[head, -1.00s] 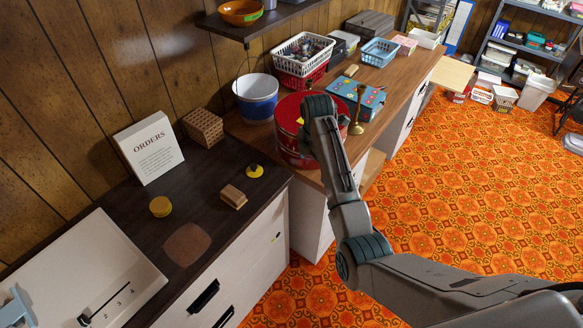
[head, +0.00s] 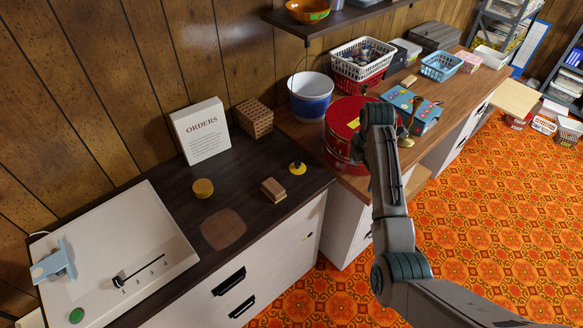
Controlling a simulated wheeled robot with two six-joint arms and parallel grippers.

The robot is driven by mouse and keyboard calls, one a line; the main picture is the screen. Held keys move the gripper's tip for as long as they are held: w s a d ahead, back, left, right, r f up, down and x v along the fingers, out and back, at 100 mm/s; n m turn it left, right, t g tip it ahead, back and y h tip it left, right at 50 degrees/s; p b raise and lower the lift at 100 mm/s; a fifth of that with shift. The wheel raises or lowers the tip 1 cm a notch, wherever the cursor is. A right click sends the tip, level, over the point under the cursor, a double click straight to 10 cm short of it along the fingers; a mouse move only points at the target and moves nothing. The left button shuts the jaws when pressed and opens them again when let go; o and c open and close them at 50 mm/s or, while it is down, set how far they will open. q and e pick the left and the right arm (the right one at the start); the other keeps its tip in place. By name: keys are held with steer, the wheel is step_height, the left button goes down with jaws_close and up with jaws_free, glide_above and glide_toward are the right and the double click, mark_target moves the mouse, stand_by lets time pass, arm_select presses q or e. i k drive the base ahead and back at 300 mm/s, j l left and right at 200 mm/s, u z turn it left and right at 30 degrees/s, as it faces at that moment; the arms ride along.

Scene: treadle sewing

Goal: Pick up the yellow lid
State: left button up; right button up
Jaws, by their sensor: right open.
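Two yellow round things lie on the dark counter. One is a short plain yellow disc (head: 203,188), the likelier yellow lid. The other is a flat yellow disc with a dark knob (head: 298,168) near the counter's right edge; I cannot tell for sure which is the lid. My right gripper (head: 378,112) is open, at the far end of the arm in front of the red tin (head: 345,125), well to the right of both discs. Its fingers are mostly hidden by my own wrist. My left gripper is not in view.
A wooden block (head: 273,189) lies between the discs, near a brown patch (head: 223,229). The ORDERS sign (head: 201,130) and a woven box (head: 254,118) stand behind. A white panel (head: 150,230) fills the left. A blue-and-white bucket (head: 310,97) stands beside the tin.

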mark_target(298, 168)
steer(key=i+u, duration=0.15)
steer(key=u, duration=0.25)
steer(key=i+u, duration=0.15)
steer(key=u, duration=0.3)
steer(key=i+u, duration=0.15)
steer(key=u, duration=0.25)
